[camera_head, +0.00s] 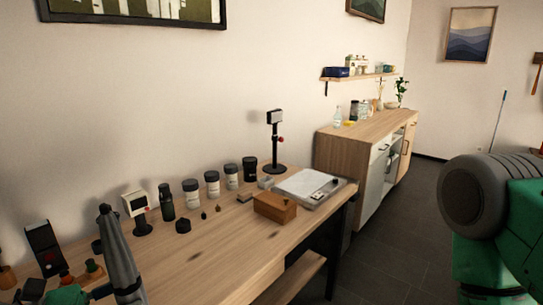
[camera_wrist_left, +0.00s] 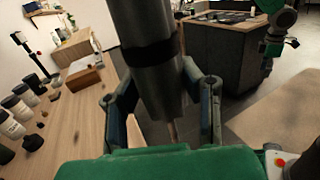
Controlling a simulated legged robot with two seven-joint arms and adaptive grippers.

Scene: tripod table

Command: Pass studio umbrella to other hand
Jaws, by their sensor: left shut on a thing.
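The studio umbrella (camera_head: 120,262) is a closed, grey, narrow bundle standing tilted at the lower left of the head view. In the left wrist view the umbrella (camera_wrist_left: 155,60) is a large grey cylinder with a dark band, with a thin shaft below it. My left gripper (camera_wrist_left: 162,112) has its fingers on both sides of the umbrella's lower end and is shut on it. In the head view only a green part of my left arm shows at the bottom left edge. My right arm shows at the right of the head view, but its gripper cannot be made out.
A wooden table (camera_head: 215,262) carries several dark and white jars, a black stand (camera_head: 275,145), a wooden box (camera_head: 274,207) and a grey tray (camera_head: 308,187). A wooden cabinet (camera_head: 350,140) stands behind. Dark floor (camera_head: 405,225) lies open right of the table.

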